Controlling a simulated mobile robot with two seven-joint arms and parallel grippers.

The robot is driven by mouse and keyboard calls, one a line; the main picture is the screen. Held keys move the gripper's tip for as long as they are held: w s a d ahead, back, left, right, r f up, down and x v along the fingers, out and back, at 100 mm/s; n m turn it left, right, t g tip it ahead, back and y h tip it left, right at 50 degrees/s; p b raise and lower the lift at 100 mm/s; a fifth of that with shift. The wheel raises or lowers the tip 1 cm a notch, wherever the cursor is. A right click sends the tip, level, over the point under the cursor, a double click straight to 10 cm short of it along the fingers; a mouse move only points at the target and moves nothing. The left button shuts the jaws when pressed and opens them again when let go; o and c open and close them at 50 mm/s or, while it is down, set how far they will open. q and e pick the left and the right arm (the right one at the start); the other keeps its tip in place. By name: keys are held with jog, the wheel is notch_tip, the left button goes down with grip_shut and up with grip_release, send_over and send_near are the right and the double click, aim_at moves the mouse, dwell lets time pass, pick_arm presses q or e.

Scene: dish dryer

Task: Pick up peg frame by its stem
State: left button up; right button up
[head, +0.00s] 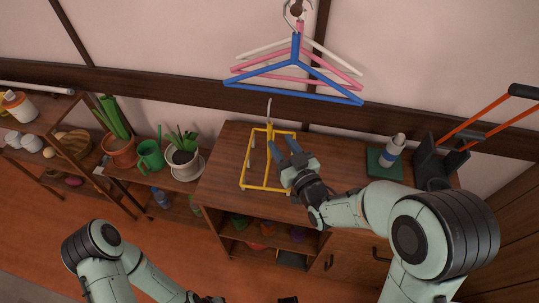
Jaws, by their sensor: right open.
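The peg frame (243,160) is a yellow rectangular frame lying on the wooden cabinet top. Its pale hooked stem (268,112) rises at its far side, towards the wall. My right gripper (283,147) is open, over the right half of the frame, with its fingers pointing towards the far side. The stem is ahead of and to the left of the fingertips and is not between them. Part of the frame's right side is hidden by the gripper. I cannot tell whether the fingers touch the frame.
Blue, pink and white hangers (293,75) hang above the cabinet (225,155). A white bottle (394,150) and a dark stand with orange handles (470,125) are on the right. Potted plants (181,155) and a green watering can (150,157) stand on the left.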

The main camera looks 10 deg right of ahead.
aim_at(271, 132)
jog(key=x, duration=0.2)
jog(key=p+x, duration=0.1)
jog(key=x, duration=0.3)
jog(key=shift+w+a+r+p, duration=0.2)
jog(key=shift+a+p, duration=0.1)
jog(key=shift+a, duration=0.15)
jog(key=shift+s, duration=0.1)
grip_shut()
